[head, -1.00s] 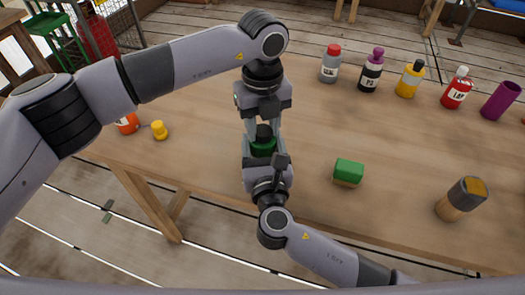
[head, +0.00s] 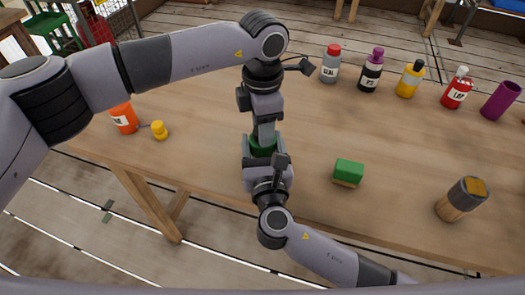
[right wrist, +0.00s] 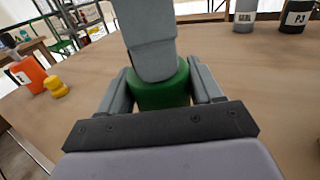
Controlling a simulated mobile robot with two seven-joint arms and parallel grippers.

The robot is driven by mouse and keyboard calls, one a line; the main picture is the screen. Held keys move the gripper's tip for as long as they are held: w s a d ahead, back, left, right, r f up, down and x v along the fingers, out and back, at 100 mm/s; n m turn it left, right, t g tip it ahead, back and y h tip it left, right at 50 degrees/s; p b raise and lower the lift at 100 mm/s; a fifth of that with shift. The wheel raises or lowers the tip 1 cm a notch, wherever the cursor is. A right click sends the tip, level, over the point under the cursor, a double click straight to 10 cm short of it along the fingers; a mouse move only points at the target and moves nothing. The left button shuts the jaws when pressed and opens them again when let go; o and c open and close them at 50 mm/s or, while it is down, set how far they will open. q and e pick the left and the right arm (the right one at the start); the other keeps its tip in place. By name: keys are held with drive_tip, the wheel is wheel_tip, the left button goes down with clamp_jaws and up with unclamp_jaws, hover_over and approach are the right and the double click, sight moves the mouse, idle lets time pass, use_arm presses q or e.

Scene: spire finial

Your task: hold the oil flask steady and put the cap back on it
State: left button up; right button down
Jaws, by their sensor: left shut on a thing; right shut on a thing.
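The oil flask is green (head: 260,149) and stands near the front edge of the table; its green body also shows in the right wrist view (right wrist: 163,93). My right gripper (head: 264,162) is shut on the flask, with one finger on each side in the right wrist view (right wrist: 163,100). My left gripper (head: 264,139) points straight down over the flask top. It is shut on the dark cap, which its fingers hide now. I cannot tell how far the cap sits on the flask's neck.
A green-topped block (head: 348,172) and a wood-and-dark brush-like piece (head: 462,199) are at the right. Several bottles (head: 410,79) line the back. The middle table (head: 310,125) is clear.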

use_arm(q)
drive_tip(key=m, duration=0.8)
drive_tip(key=shift+m, duration=0.3)
drive_tip(key=o, duration=1.2)
drive_tip(key=shift+c, duration=0.2)
drive_tip(key=shift+r, duration=2.25)
drive_tip(key=shift+c, duration=0.4)
